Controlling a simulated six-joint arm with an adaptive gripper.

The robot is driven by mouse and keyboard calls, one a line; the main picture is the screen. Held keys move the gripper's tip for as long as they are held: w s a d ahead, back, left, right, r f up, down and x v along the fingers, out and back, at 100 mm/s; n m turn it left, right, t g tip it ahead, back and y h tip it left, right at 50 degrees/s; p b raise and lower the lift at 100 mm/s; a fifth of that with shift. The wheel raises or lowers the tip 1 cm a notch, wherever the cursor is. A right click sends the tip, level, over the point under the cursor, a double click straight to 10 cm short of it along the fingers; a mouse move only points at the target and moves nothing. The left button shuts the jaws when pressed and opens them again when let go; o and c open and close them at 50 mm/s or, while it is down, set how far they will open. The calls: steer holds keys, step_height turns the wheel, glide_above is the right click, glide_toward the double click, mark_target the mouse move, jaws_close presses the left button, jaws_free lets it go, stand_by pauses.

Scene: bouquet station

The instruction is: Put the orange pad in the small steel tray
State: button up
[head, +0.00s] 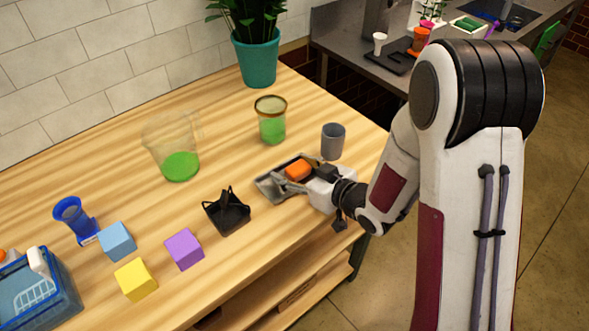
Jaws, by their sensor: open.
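The orange pad (298,171) shows as a small orange block over the small steel tray (268,187) near the table's right side. It appears to lie in the tray, though I cannot tell whether it rests on the tray floor. My gripper (293,184) is at the tray, just in front of the pad, with its fingers reaching left over the tray. The jaws are open. My gripper and wrist hide the tray's right part.
A grey cup (333,141) stands close behind my gripper. A black holder (227,211) is left of the tray. A jar (271,120), pitcher (178,150) and plant pot (257,62) stand farther back. Blue, yellow and purple cubes (184,249) and a blue basket (42,290) are left.

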steer(key=shift+v, duration=3.8)
steer(key=shift+w+d+r, duration=0.2)
steer(key=shift+d, duration=0.15)
steer(key=s+d+r+m+h, duration=0.1)
steer(key=d+r+m+h, duration=0.1)
steer(key=d+r+h, duration=0.45)
steer(key=s+d+r+m+h, duration=0.2)
steer(key=d+r+m, duration=0.1)
steer(key=d, duration=0.6)
steer(key=s+r+m+g, duration=0.2)
steer(key=s, duration=0.9)
steer(key=s+d+r+m+g, duration=0.1)
steer(key=s+r+m, duration=0.1)
steer(key=s, duration=0.8)
steer(key=shift+s+r+g+h, duration=0.4)
steer(key=shift+r+h, duration=0.05)
steer(key=shift+r, duration=0.15)
